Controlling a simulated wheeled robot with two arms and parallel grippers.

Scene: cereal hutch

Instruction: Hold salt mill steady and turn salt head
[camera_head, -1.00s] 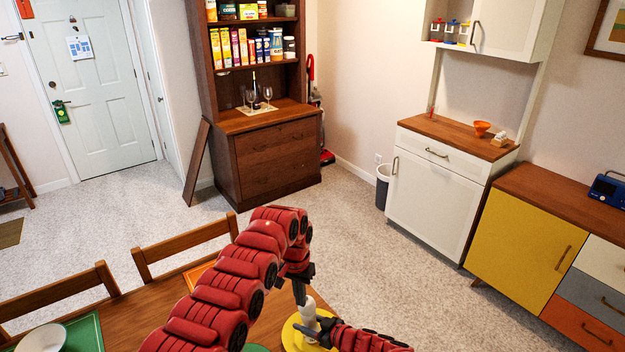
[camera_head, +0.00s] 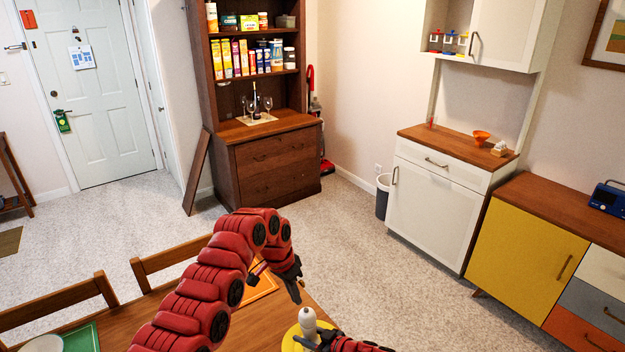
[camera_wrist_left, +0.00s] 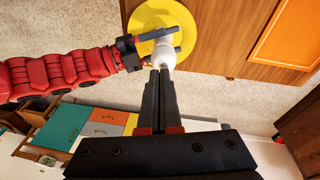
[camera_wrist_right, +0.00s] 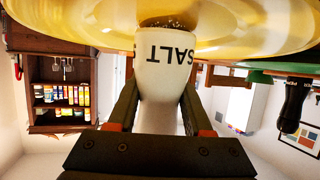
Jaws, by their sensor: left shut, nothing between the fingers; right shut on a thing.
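The white salt mill (camera_head: 308,322), with its rounded head showing, is over the yellow plate (camera_head: 288,340) on the table. In the right wrist view, the word SALT shows on the mill (camera_wrist_right: 165,75), with pale grains at its plate end. I cannot tell whether it touches the plate. My right gripper (camera_wrist_right: 160,110) is shut around the mill's body. My left gripper (camera_head: 298,296) is shut and empty, just up and left of the mill's head. In the left wrist view, its closed fingertips (camera_wrist_left: 160,72) point at the mill (camera_wrist_left: 164,54), seemingly without gripping it.
An orange placemat (camera_head: 258,284) lies left of the plate on the wooden table (camera_head: 255,318). A green placemat (camera_head: 82,340) with a white bowl (camera_head: 42,343) is at the near left. Wooden chairs (camera_head: 160,265) stand at the far table edge. Cabinets stand well beyond the table.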

